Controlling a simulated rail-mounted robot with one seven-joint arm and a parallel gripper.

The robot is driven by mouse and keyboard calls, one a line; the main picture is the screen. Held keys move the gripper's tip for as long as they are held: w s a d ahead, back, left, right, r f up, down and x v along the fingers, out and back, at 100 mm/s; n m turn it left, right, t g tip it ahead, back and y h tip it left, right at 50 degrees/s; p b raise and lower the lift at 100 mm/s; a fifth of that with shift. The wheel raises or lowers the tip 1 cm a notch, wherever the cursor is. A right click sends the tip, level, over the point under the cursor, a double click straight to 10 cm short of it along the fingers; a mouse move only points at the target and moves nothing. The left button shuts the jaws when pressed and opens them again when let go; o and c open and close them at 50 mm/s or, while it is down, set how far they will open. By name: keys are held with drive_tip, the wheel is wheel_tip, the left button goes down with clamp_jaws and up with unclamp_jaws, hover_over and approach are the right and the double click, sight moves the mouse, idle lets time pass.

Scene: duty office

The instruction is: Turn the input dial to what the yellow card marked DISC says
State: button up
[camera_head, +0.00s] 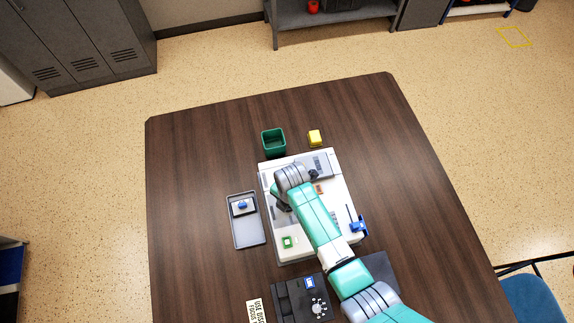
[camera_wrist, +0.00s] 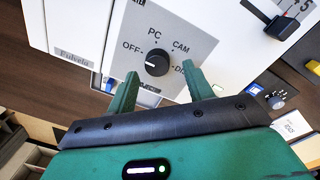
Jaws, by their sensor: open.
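In the wrist view the input dial (camera_wrist: 157,63) is a black round knob on a light grey panel marked OFF, PC, CAM and a partly hidden label starting with D. Its white mark lies on the knob's left side, nearest OFF. My gripper (camera_wrist: 163,75) is open, one green finger below left of the knob and one below right, with nothing held between them. In the head view my arm hides the dial.
The white machine (camera_head: 290,256) stands mid-table. A grey tray (camera_head: 249,235) with a blue-topped item is to its left. A black box (camera_head: 290,303) with another dial is in front. The table's left side is clear.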

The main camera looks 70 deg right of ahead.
wheel_tip(320, 180, down, 2)
drive_tip(key=shift+w+d, duration=0.1)
drive_tip(key=c, duration=1)
drive_tip(key=shift+o, duration=0.2)
